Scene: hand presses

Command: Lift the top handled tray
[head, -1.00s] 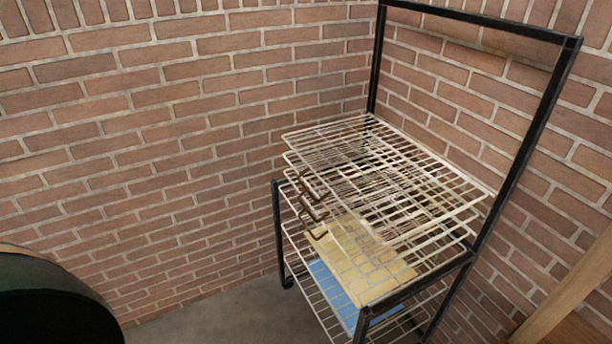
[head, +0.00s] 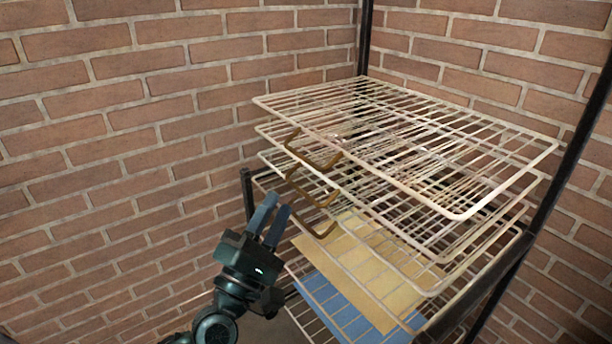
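A stack of wire trays stands on a black-framed rack. The top handled tray (head: 400,130) is a cream wire grid. Brown handles stick out at the stack's left front side; the upper handle (head: 313,158) appears to belong to the top tray, and a lower handle (head: 312,197) hangs beneath it. My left gripper (head: 271,205) is left of and below the handles, its two blue-grey fingers pointing up and slightly apart, with nothing visible between them. It looks apart from the handles. My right gripper is not in view.
The black rack frame (head: 513,262) has an upright post at the right and another at the back. A yellow sheet (head: 375,275) and a blue sheet (head: 340,302) lie low in the rack. Brick walls (head: 150,120) close in behind and at the right.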

